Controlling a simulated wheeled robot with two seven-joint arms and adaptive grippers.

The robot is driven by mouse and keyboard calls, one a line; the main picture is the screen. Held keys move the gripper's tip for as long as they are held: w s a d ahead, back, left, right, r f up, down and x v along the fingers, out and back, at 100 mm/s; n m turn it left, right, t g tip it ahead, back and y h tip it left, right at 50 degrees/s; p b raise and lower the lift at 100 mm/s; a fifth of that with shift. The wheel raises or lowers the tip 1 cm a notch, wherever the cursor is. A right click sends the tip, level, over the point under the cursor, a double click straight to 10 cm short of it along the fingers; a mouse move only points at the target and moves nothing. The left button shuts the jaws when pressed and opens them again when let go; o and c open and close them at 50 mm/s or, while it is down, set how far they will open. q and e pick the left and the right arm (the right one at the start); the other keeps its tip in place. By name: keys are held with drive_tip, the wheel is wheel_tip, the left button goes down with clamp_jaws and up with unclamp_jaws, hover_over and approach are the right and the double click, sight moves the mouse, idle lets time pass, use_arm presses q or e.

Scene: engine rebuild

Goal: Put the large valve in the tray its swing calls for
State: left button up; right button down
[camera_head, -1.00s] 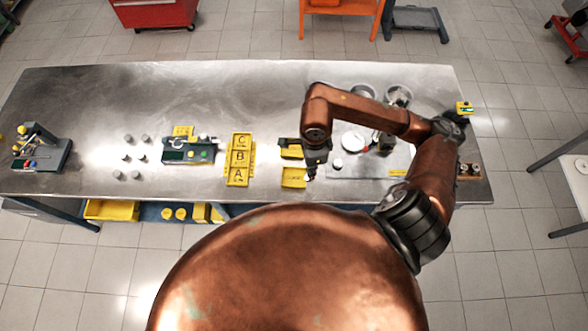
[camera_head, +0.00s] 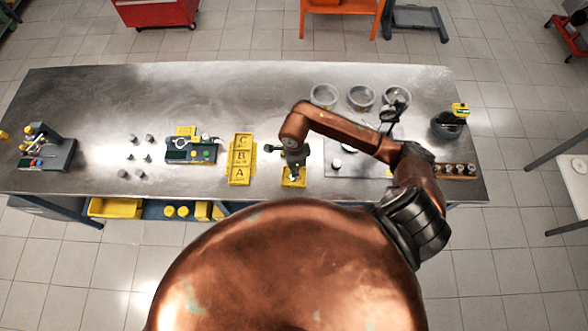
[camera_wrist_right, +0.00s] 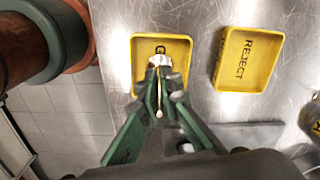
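My right gripper (camera_head: 293,174) is over a yellow tray (camera_head: 294,183) near the bench's front edge. In the right wrist view its green fingers (camera_wrist_right: 160,90) are closed around a metal valve (camera_wrist_right: 159,64), with a thin stem pointing towards the camera. The valve is over the yellow tray (camera_wrist_right: 136,72), whose label is mostly hidden; I cannot tell whether it touches the tray floor. A second yellow tray, marked REJECT (camera_wrist_right: 262,74), lies to the right in that view, apart from the gripper and with nothing in it. My left gripper is out of view.
A yellow tray marked A, B, C (camera_head: 240,160) lies left of the gripper, with a gauge device (camera_head: 190,150) and several small metal pieces beyond. Bowls (camera_head: 324,95), a dial stand (camera_head: 393,108) and a rack (camera_head: 457,170) are to the right. The left bench surface (camera_head: 90,105) is mostly clear.

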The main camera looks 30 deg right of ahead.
drive_tip(key=shift+f, duration=0.15)
drive_tip(key=c, duration=2.2)
unclamp_jaws()
drive_tip(key=shift+o, duration=0.2)
drive_tip(key=shift+r, duration=0.3)
wheel_tip(320, 180, up, 12)
drive_tip(key=shift+f+b, duration=0.1)
drive_tip(key=shift+b, duration=1.1)
drive_tip(key=shift+a, duration=0.1)
